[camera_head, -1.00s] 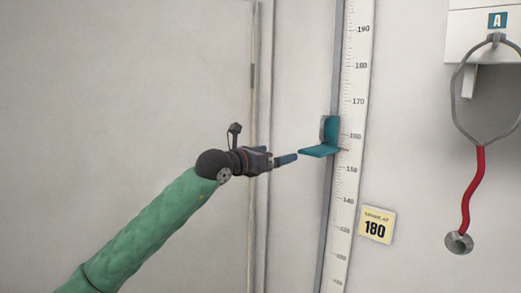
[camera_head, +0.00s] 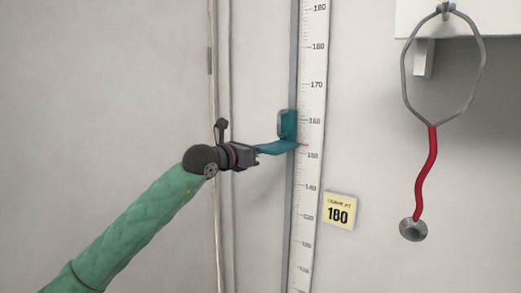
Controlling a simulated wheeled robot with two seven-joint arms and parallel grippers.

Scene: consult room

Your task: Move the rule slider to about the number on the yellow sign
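The rule slider (camera_head: 289,126) is a teal L-shaped piece on the tall white rule (camera_head: 312,70). Its flat plate sticks out to the left, and its pointer is a little above the 150 mark. The yellow sign (camera_head: 339,211) on the wall right of the rule reads 180; its small top line is hard to read. The rule's 180 mark is well above the slider. My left gripper (camera_head: 263,151) is at the left end of the slider's plate, level with it. Its fingertips blend with the plate, so I cannot tell whether they grip it. My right gripper is out of view.
A vertical pipe or trim (camera_head: 223,90) runs behind my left gripper. The wall along the rule above the slider is clear.

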